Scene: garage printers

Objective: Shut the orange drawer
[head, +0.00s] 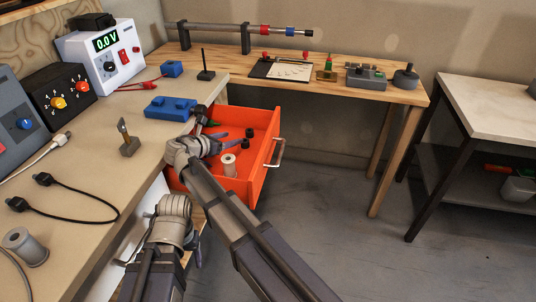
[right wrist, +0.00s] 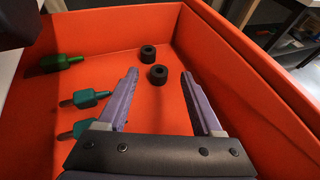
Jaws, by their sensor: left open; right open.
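The orange drawer (head: 258,170) stands pulled out from under the bench, with its metal handle (head: 276,152) on the front panel at the right. My right gripper (head: 222,145) is over the open drawer, with its jaws apart and empty. In the right wrist view its fingers (right wrist: 158,98) spread above the drawer floor (right wrist: 165,118), and no contact shows. My left gripper (head: 173,208) is low beside the bench's front edge, left of the drawer; its fingertips are largely hidden by my own wrist.
The drawer holds black ring-like pieces (right wrist: 158,73), several green-handled items (right wrist: 92,97) and a pale spool (head: 229,166). A blue block (head: 170,108) and a power supply (head: 102,57) stand on the bench (head: 105,165). Floor right of the drawer (head: 320,210) is clear.

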